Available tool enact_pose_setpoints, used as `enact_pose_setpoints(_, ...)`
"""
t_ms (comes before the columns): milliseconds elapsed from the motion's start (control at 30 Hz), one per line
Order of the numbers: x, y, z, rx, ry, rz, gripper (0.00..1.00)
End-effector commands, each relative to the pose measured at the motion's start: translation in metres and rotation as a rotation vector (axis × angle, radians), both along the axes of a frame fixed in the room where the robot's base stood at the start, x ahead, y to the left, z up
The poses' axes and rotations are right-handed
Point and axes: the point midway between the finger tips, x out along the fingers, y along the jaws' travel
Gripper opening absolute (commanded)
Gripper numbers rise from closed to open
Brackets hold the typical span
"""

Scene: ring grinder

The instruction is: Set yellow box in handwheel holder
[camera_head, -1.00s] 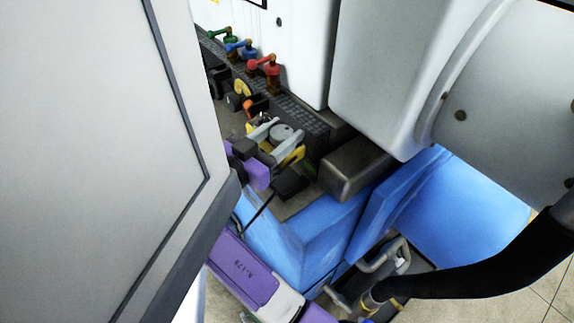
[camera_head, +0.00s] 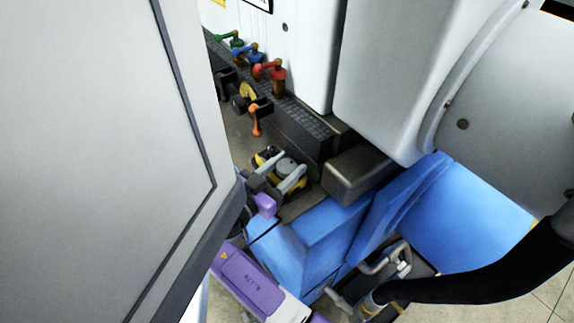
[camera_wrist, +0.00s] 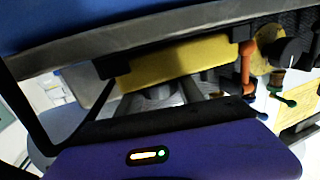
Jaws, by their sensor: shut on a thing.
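My gripper (camera_head: 284,172) is shut on the yellow box (camera_head: 297,188) in the head view, with a grey finger on either side of a round grey part. The box is low over the machine's bed, in front of the handwheel and apart from it. In the wrist view the yellow box (camera_wrist: 185,62) spans the middle as a long yellow face, partly hidden by dark parts and my fingers (camera_wrist: 165,98). The yellow handwheel (camera_head: 248,92) with its orange handle (camera_head: 257,120) is further back. I cannot make out a separate holder.
A dark metal block (camera_head: 357,170) is close to the right of the box. The blue machine base (camera_head: 315,235) is in front. A large grey panel (camera_head: 90,150) blocks the left.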

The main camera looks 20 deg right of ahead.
Motion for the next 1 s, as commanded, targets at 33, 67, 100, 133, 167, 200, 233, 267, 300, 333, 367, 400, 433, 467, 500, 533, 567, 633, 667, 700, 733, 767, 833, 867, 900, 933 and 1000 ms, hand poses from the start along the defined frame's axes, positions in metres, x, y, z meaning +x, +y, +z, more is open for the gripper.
enact_pose_setpoints(33, 0.000, 0.000, 0.001, -0.001, -0.004, 0.000, 0.00)
enact_pose_setpoints(67, 0.000, 0.000, 0.001, -0.001, -0.004, 0.000, 0.00)
enact_pose_setpoints(100, 0.000, 0.000, -0.001, -0.001, -0.004, 0.000, 0.00)
enact_pose_setpoints(133, 0.000, 0.000, -0.001, -0.001, -0.004, 0.000, 0.00)
enact_pose_setpoints(167, 0.000, 0.000, -0.002, -0.001, -0.004, 0.000, 0.00)
enact_pose_setpoints(200, 0.000, 0.000, -0.003, 0.000, 0.000, 0.000, 0.46)
enact_pose_setpoints(233, 0.000, 0.000, -0.002, 0.000, 0.000, 0.000, 0.52)
enact_pose_setpoints(267, 0.000, 0.000, -0.002, 0.000, 0.000, 0.000, 0.58)
enact_pose_setpoints(300, 0.000, 0.000, -0.002, 0.000, 0.000, 0.000, 0.66)
enact_pose_setpoints(333, 0.000, 0.000, -0.002, 0.000, 0.000, 0.000, 0.66)
enact_pose_setpoints(367, 0.000, 0.000, -0.002, 0.000, 0.000, 0.000, 0.66)
enact_pose_setpoints(400, 0.000, 0.000, -0.002, 0.000, 0.000, 0.000, 0.66)
enact_pose_setpoints(433, 0.000, 0.000, -0.002, 0.000, 0.000, 0.000, 0.66)
enact_pose_setpoints(467, 0.000, 0.000, -0.002, 0.000, 0.000, 0.000, 0.66)
enact_pose_setpoints(500, 0.000, 0.000, -0.002, 0.000, 0.000, 0.000, 0.66)
enact_pose_setpoints(533, 0.000, 0.000, -0.002, 0.000, 0.000, 0.000, 0.66)
enact_pose_setpoints(567, 0.000, 0.000, -0.002, 0.000, 0.000, 0.000, 0.66)
enact_pose_setpoints(633, 0.000, 0.000, -0.001, 0.000, 0.000, 0.000, 0.66)
enact_pose_setpoints(667, 0.000, 0.000, 0.000, 0.000, 0.000, 0.000, 0.66)
enact_pose_setpoints(700, 0.000, 0.000, 0.001, 0.000, 0.000, 0.000, 0.66)
enact_pose_setpoints(733, 0.000, 0.000, 0.003, 0.000, 0.000, 0.000, 0.66)
enact_pose_setpoints(767, -0.001, 0.003, 0.000, 0.000, 0.000, 0.001, 0.66)
enact_pose_setpoints(833, -0.005, 0.013, -0.001, 0.001, -0.002, 0.002, 0.66)
enact_pose_setpoints(867, -0.007, 0.018, -0.002, 0.001, -0.002, 0.003, 0.66)
enact_pose_setpoints(900, -0.011, 0.025, -0.002, 0.001, -0.002, 0.003, 0.66)
enact_pose_setpoints(933, -0.013, 0.031, -0.001, 0.001, -0.002, 0.004, 0.66)
enact_pose_setpoints(1000, -0.019, 0.045, -0.001, 0.001, -0.003, 0.004, 0.66)
